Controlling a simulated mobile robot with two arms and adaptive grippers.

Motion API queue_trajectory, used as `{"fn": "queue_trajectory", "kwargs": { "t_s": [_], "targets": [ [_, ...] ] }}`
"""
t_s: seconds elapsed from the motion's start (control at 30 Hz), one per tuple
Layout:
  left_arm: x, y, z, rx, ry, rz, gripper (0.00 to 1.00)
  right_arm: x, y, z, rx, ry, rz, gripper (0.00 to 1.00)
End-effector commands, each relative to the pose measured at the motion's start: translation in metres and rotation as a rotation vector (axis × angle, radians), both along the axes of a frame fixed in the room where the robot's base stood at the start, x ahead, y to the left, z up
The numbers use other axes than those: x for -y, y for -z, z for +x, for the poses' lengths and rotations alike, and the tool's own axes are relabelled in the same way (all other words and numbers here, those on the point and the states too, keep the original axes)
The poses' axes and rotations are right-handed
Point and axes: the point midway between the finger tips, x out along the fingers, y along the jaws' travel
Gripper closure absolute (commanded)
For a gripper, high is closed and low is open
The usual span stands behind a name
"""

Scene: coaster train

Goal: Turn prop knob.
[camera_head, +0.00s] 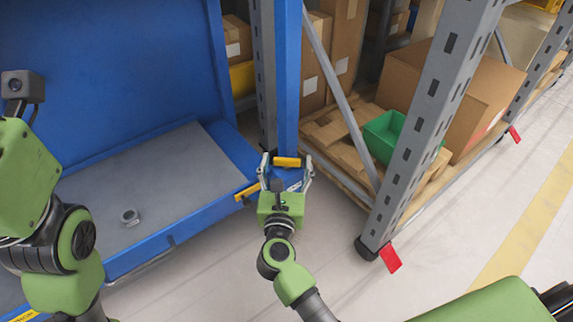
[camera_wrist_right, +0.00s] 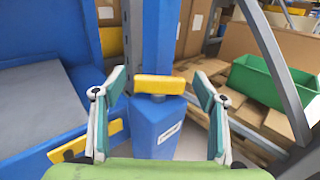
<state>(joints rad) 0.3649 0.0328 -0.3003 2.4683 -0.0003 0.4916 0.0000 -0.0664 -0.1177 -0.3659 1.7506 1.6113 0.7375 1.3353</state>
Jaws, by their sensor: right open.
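A yellow bar-shaped knob (camera_head: 287,162) sits on a blue block at the foot of a blue upright post (camera_head: 287,70). In the right wrist view the knob (camera_wrist_right: 159,85) lies level, above a blue box (camera_wrist_right: 160,128) with a small white label. My right gripper (camera_head: 287,168) is open, with one finger on each side of the knob. In the right wrist view a gap shows between each finger and the knob; I cannot tell the depth between them. My left arm (camera_head: 65,250) stands at the left, and its fingers do not show.
A blue bench (camera_head: 160,180) with a grey top and a small metal ring (camera_head: 130,216) is at the left. A second yellow handle (camera_head: 247,191) is on its edge. A grey rack upright (camera_head: 430,120), a green bin (camera_head: 385,135) and cardboard boxes (camera_head: 490,90) stand at the right.

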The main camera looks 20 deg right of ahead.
Motion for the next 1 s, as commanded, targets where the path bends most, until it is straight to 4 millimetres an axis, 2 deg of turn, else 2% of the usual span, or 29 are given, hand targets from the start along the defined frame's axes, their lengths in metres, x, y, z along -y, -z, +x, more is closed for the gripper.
{"fn": "queue_trajectory", "kwargs": {
  "t_s": [0.13,0.17,0.3,0.73,0.83,1.0],
  "targets": [
    [0.0,0.0,0.0,0.0,0.0,0.0,0.35,0.0,0.0,0.0,0.0,0.0,-0.001,0.35],
    [0.0,0.0,0.0,0.0,0.0,0.0,0.35,0.0,0.0,0.0,0.0,0.0,-0.001,0.37],
    [0.0,0.0,0.0,0.0,0.0,0.0,0.35,0.0,0.0,0.0,0.0,0.0,-0.001,0.73],
    [-0.001,-0.007,0.0,0.001,0.003,-0.004,0.35,0.002,-0.002,-0.001,-0.003,-0.054,-0.004,0.73],
    [-0.002,0.003,0.014,-0.054,0.001,-0.005,0.35,0.003,-0.002,-0.002,-0.004,-0.107,-0.004,0.73],
    [-0.003,0.008,0.022,-0.098,0.004,-0.008,0.35,0.006,-0.003,-0.002,-0.004,-0.236,-0.006,0.73]
  ]
}}
